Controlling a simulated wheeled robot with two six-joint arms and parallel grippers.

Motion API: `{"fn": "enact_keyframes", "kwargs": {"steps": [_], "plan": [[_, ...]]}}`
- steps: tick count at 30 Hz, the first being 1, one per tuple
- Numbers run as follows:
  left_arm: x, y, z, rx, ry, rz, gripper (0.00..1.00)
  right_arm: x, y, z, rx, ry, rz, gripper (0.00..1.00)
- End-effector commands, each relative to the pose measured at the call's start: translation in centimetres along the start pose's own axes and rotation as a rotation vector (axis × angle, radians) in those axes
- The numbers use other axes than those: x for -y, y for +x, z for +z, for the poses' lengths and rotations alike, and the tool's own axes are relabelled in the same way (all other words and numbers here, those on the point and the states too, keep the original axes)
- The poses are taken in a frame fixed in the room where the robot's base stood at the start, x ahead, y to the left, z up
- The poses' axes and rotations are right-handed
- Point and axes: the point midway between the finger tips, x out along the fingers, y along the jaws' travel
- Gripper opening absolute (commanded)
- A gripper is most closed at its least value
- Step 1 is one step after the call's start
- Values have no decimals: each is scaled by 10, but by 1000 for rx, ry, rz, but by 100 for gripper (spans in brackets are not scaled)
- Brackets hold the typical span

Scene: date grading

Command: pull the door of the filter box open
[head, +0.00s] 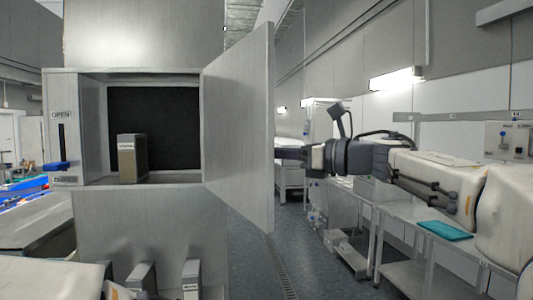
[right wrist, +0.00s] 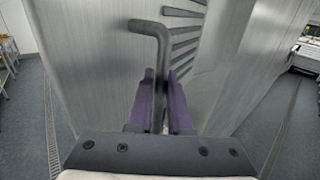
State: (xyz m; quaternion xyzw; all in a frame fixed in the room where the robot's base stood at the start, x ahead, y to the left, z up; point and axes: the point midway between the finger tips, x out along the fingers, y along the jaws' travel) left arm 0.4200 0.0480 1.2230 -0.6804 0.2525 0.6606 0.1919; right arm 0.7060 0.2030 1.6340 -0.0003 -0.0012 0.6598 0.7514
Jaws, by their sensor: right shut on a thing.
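The filter box (head: 92,130) is on the left in the head view, its front opening uncovered. Its grey door (head: 238,120) is swung wide open, standing out from the right side of the opening. A boxy filter block (head: 132,158) stands inside against the dark back. My right gripper (head: 284,152) is at the door's outer face, its tips partly hidden by the door edge. In the right wrist view, its purple fingers (right wrist: 161,88) are shut on the bent grey door handle (right wrist: 150,27). The handle is hidden in the head view.
A blue lever (head: 56,166) sits low in its slot on the box's left front, near the lower label. A steel table (head: 405,222) with a teal item (head: 445,230) lies right. Grey floor (head: 258,262) shows between.

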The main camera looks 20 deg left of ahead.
Motion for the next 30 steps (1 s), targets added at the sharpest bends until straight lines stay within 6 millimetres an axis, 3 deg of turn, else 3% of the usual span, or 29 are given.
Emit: {"fn": "enact_keyframes", "kwargs": {"steps": [5, 6, 8, 22, 30], "plan": [[0, 0, 0, 0, 0, 0, 68, 0, 0, 0, 0, 0, 0, 0], [0, 0, 0, 0, 0, 0, 68, 0, 0, 0, 0, 0, 0, 29], [0, 0, 0, 0, 0, 0, 68, 0, 0, 0, 0, 0, 0, 47], [0, 4, 0, 0, 0, 0, 68, 0, -4, -2, -1, -1, -1, 47], [2, 32, 2, 0, -5, 0, 68, 1, -50, -6, 0, -3, -5, 47]]}}
